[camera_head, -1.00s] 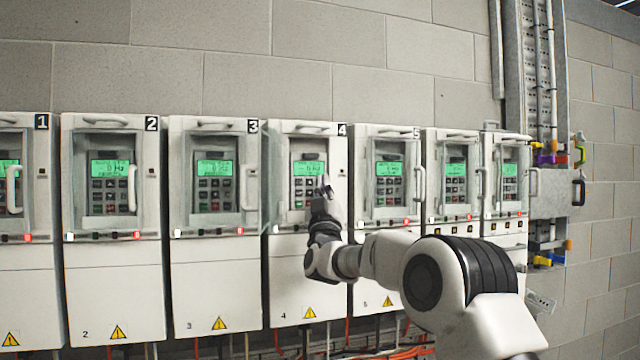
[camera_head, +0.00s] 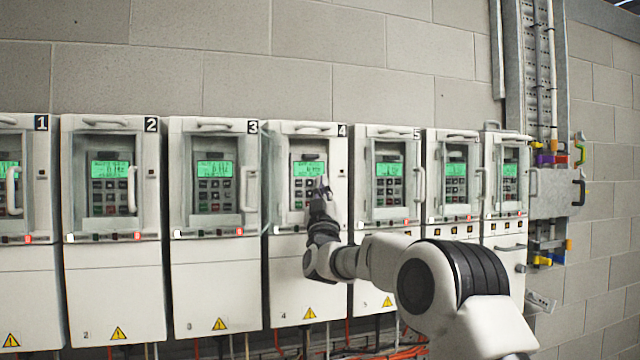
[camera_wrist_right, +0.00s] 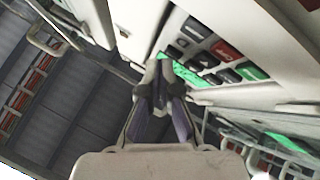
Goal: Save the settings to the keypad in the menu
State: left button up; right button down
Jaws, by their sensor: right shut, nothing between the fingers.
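The keypad (camera_head: 308,186) is on the front of drive unit 4 (camera_head: 300,270), below its lit green display (camera_head: 307,168). My right gripper (camera_head: 322,184) is at the right side of this keypad and hides part of its keys. In the right wrist view the gripper (camera_wrist_right: 158,75) is shut and empty. Its tips lie close to the keypad (camera_wrist_right: 212,55), which shows dark, red and green keys. I cannot tell whether the tips touch a key. The display text is too small to read. My left gripper is not in view.
Similar drive units stand on both sides, including unit 3 (camera_head: 215,270) and unit 5 (camera_head: 385,240), with protruding door handles (camera_head: 420,184). A metal cable channel (camera_head: 540,90) runs up the wall at the right. Orange cables (camera_head: 395,352) lie below the units.

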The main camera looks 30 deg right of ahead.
aim_at(312, 186)
jog(key=shift+w+p, duration=0.35)
jog(key=shift+p, duration=0.05)
dwell(0.4)
jog(key=shift+s+f+b, duration=0.15)
jog(key=shift+s+b, duration=0.2)
jog(key=shift+b, duration=0.4)
jog(key=shift+s+a+b, duration=0.15)
jog(key=shift+s+b, duration=0.2)
jog(key=shift+s, duration=0.05)
jog(key=shift+w+a, duration=0.2)
jog(key=shift+a, duration=0.5)
jog(key=shift+w+a, duration=0.15)
jog(key=shift+a, duration=0.5)
